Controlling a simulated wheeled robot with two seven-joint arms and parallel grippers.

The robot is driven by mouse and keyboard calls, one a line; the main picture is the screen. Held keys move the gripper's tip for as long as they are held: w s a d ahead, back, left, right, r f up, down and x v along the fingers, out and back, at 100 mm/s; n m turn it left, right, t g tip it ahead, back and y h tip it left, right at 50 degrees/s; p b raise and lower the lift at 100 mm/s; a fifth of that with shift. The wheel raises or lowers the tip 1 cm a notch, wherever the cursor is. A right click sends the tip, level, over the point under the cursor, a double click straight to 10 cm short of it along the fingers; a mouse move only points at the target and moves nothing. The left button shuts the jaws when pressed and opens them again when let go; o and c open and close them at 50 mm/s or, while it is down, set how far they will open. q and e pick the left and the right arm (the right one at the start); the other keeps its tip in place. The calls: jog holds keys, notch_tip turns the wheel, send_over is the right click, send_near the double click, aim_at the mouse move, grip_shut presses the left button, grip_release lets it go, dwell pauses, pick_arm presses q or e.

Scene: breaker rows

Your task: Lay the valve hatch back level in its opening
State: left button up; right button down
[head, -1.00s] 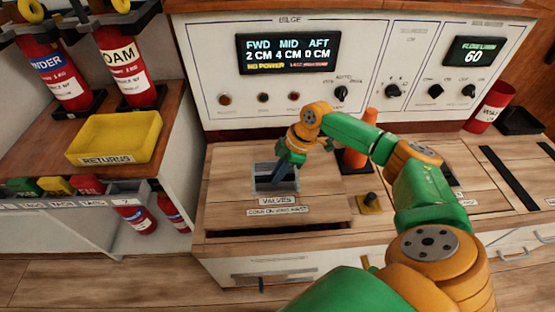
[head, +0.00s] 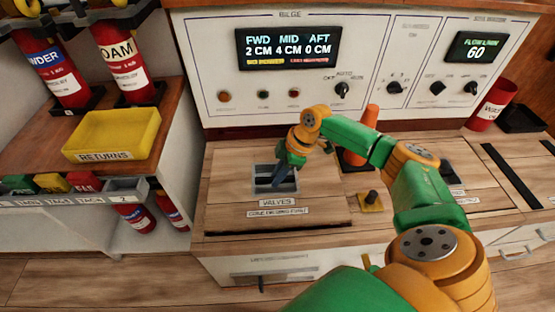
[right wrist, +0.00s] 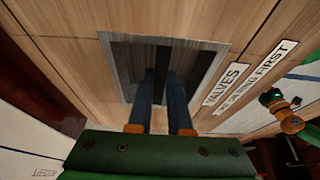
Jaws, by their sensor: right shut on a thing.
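The valve hatch (head: 300,192) is a wooden panel in the counter top, with a VALVES label and a grey recessed pull (head: 262,178). A dark gap runs along its front edge, so it does not look fully level. My right gripper (head: 278,178) points down into the recess. In the right wrist view its two blue fingers (right wrist: 164,98) are shut on the dark bar of the pull (right wrist: 161,68). The fingertips and part of the bar are hidden in shadow. My left gripper does not show in the head view.
An orange cone (head: 361,140) and a dark knob on a yellow plate (head: 370,201) stand right of the hatch. The bilge panel (head: 215,60) rises behind. A yellow returns tray (head: 112,133) is on the left shelf. A red cup (head: 494,104) stands at the far right.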

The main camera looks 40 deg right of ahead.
jog(key=shift+f+b, duration=0.8)
jog(key=shift+f, duration=0.5)
jog(key=c, duration=0.8)
grip_release()
jog(key=shift+r, duration=0.15)
jog(key=shift+o, duration=0.2)
jog(key=p+v, duration=0.3)
jog(key=v, duration=0.3)
jog(key=shift+s+d+r, duration=0.15)
jog(key=shift+r, duration=0.25)
